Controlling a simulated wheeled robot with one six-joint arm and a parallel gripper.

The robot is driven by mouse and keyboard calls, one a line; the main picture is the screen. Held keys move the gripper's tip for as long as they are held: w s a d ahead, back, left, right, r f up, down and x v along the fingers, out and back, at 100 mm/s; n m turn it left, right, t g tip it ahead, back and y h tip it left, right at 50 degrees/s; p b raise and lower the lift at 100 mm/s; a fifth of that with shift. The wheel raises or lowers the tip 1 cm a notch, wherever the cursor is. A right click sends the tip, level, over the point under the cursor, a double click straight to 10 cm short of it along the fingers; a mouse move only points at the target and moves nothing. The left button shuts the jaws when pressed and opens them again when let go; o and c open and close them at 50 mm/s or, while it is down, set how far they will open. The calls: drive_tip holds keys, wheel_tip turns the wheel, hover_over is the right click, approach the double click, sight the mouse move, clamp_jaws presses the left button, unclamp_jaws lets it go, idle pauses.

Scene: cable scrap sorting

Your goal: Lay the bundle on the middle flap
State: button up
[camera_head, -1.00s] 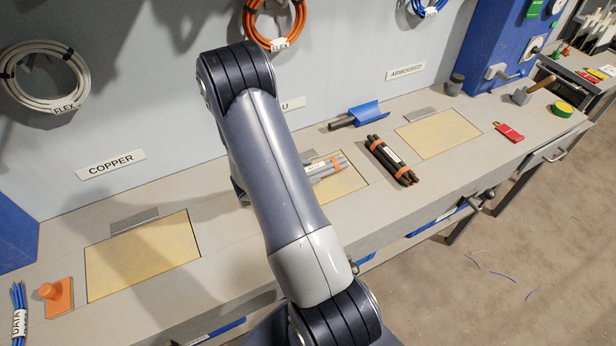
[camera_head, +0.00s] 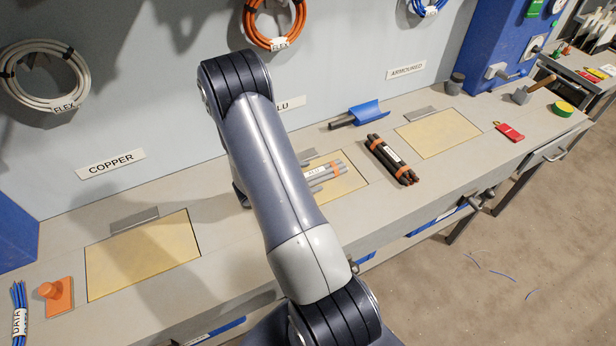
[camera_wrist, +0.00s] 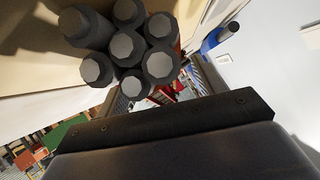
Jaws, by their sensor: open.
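The grey bundle of rods (camera_head: 335,169), with an orange band and a white label, lies on the middle flap (camera_head: 350,185), a pale yellow panel in the bench top. My arm hides the bundle's left part and the flap's left side. In the wrist view the dark grey round rod ends (camera_wrist: 128,47) show close up at the upper left, in front of my gripper (camera_wrist: 160,92). The jaws are open and the rods are apart from the palm. My gripper is hidden behind my arm in the head view.
A black bundle with orange bands (camera_head: 391,160) lies just right of the middle flap. A blue scoop (camera_head: 368,113) lies behind it. The right flap (camera_head: 438,134) and left flap (camera_head: 145,255) are bare. An orange block (camera_head: 57,297) and blue bundle (camera_head: 18,315) are far left.

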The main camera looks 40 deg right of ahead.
drive_tip(key=shift+a+r, duration=0.15)
drive_tip(key=shift+r, duration=0.05)
drive_tip(key=v, duration=1)
drive_tip(key=shift+a+r+b, duration=0.1)
drive_tip(key=shift+a+b, duration=0.1)
drive_tip(key=shift+b, duration=0.15)
drive_tip(key=shift+a+r, duration=0.3)
drive_tip(key=shift+a, duration=0.25)
